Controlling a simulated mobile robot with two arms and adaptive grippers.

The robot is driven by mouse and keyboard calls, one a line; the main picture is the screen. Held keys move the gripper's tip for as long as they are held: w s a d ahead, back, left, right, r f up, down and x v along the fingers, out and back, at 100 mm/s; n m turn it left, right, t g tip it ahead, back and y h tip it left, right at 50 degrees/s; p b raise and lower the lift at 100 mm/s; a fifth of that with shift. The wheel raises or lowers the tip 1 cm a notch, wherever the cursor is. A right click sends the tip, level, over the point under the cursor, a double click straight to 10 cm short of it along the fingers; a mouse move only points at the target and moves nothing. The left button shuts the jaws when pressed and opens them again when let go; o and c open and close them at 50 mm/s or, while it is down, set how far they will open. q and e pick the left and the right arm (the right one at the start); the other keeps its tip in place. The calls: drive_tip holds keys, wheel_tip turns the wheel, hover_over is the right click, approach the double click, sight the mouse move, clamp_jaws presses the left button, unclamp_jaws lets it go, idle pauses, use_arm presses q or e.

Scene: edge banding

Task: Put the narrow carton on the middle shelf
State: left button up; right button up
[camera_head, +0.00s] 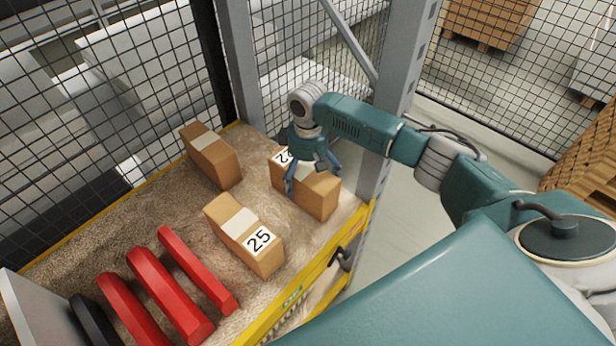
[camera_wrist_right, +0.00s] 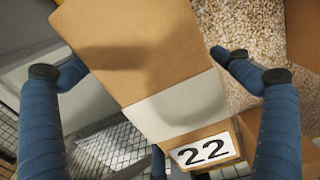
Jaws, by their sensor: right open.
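A brown carton (camera_head: 316,203) with a pale band stands on the shelf board at the right, under my right gripper (camera_head: 313,178). In the right wrist view this carton (camera_wrist_right: 140,45) shows the label 22 and lies between my two blue fingers. The right gripper is open, with one finger on each side; I cannot tell if they touch it. Another carton (camera_head: 233,222), labelled 25, sits nearer the front. A third carton (camera_head: 211,158) stands at the back left, with no label visible. I cannot tell for sure which is the narrow one. My left gripper is out of view.
The speckled shelf board (camera_head: 120,240) has a yellow front beam (camera_head: 310,280). Three red bars (camera_head: 195,268) stand at the left. A grey upright post (camera_head: 400,75) rises close behind my right arm. Black mesh (camera_head: 120,90) closes the back. Some board between the cartons is bare.

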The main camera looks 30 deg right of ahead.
drive_tip(key=shift+r, duration=0.1)
wheel_tip(320, 180, up, 12)
drive_tip(key=shift+r+b, duration=0.1)
drive_tip(key=shift+b, duration=0.85)
